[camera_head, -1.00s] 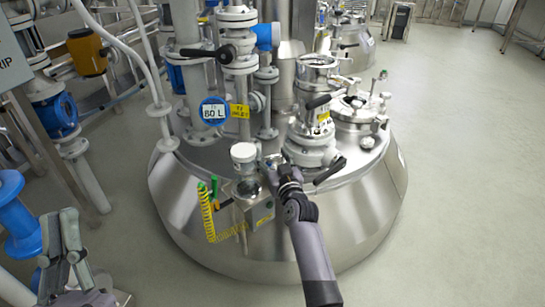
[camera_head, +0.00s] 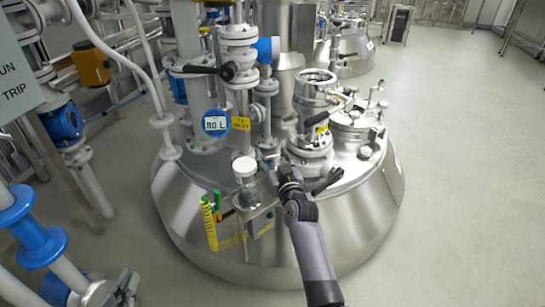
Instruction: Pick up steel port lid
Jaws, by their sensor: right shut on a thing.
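My right gripper (camera_head: 273,179) is at the front top of the steel reactor vessel (camera_head: 335,225), beside a small jar with a white cap. It is shut on what seems to be the steel port lid. The thing between its fingers is mostly hidden by the gripper itself, and I cannot tell whether it is clear of the vessel.
The white-capped jar (camera_head: 245,169) stands by a metal box with a yellow coiled hose (camera_head: 208,222). A tall glass-topped port (camera_head: 318,78) and valves with black handles (camera_head: 227,71) crowd the vessel top. Blue-flanged pipes (camera_head: 38,243) stand at left. The floor at right (camera_head: 465,180) is clear.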

